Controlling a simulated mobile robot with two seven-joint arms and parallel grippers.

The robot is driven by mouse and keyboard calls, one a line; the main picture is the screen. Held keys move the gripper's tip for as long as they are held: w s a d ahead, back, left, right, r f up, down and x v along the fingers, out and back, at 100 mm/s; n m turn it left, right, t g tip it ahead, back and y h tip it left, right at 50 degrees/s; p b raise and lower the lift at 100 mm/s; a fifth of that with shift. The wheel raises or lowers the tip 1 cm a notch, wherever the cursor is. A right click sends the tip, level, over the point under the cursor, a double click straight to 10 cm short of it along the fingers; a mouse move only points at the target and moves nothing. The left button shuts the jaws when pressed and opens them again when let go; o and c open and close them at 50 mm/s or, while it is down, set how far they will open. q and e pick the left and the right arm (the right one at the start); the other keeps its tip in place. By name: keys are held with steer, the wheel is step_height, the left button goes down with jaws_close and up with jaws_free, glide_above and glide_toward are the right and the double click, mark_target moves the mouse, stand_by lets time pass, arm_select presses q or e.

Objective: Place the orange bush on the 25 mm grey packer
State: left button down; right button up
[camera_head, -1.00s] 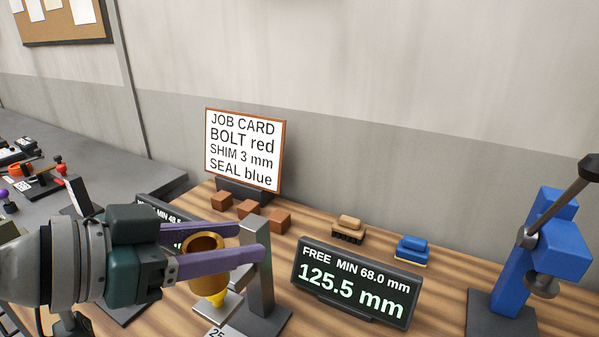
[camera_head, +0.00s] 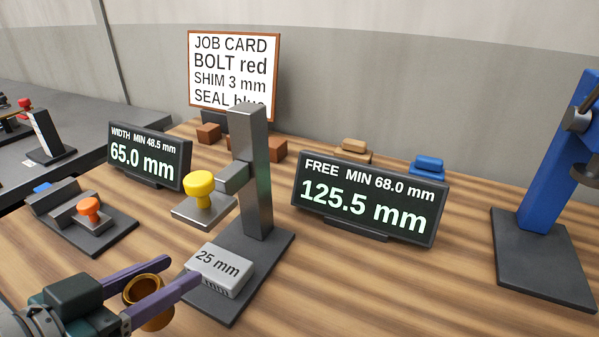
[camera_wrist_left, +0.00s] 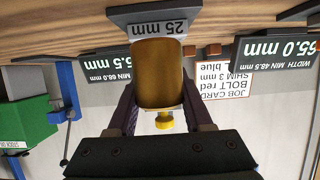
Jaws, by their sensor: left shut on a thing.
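The orange bush (camera_head: 150,312) is a hollow golden-orange cylinder, held upright between the purple fingers of my left gripper (camera_head: 182,272). The gripper is shut on it. In the left wrist view, which is upside down, the bush (camera_wrist_left: 159,75) fills the middle. The grey packer (camera_head: 226,284), marked 25 mm, lies on the dark base of the measuring stand. In the head view the bush is to the left of and nearer than the packer, apart from it. The packer also shows beyond the bush in the wrist view (camera_wrist_left: 158,28). My right gripper is not in view.
The 125.5 mm display (camera_head: 368,200) stands to the right, the 65.0 mm display (camera_head: 148,156) to the left. A gauge with an orange knob (camera_head: 89,207) is at left.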

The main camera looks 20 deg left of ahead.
arm_select(q)
steer(key=w, duration=0.7)
steer(key=shift+w+d, duration=0.2)
steer(key=shift+d, duration=0.05)
steer(key=w, duration=0.3)
steer(key=shift+w+d+r, duration=0.1)
steer(key=shift+w+d, duration=0.1)
steer(key=shift+w, duration=0.15)
steer(key=shift+f, duration=0.35)
steer(key=shift+f, duration=0.15)
steer(key=shift+f+b, duration=0.55)
steer(key=shift+c, duration=1.6)
jaws_free()
